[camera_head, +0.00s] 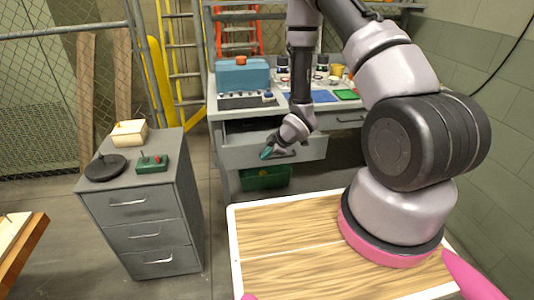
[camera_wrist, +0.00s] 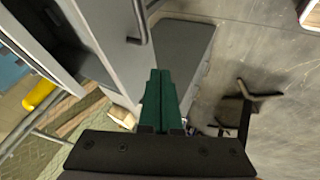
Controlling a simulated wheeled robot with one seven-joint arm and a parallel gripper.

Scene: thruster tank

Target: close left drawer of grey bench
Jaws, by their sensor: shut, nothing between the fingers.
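The grey bench (camera_head: 216,104) stands at the back in the head view. Its left drawer (camera_head: 236,157) is pulled out, and the dark inside shows behind its front. In the wrist view the drawer's front panel (camera_wrist: 108,45) and its bar handle (camera_wrist: 140,24) are near my fingers. My gripper (camera_head: 266,153) is in front of the drawer front, near its middle, fingers shut and empty. The green fingers also show in the wrist view (camera_wrist: 155,73). I cannot tell whether they touch the drawer.
A grey cabinet (camera_head: 130,207) stands at the left. A wood-topped table (camera_head: 285,230) is in the foreground. A green bin (camera_head: 265,178) sits below the drawer. A blue toolbox (camera_head: 242,75) stands on the bench. Floor is clear between cabinet and table.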

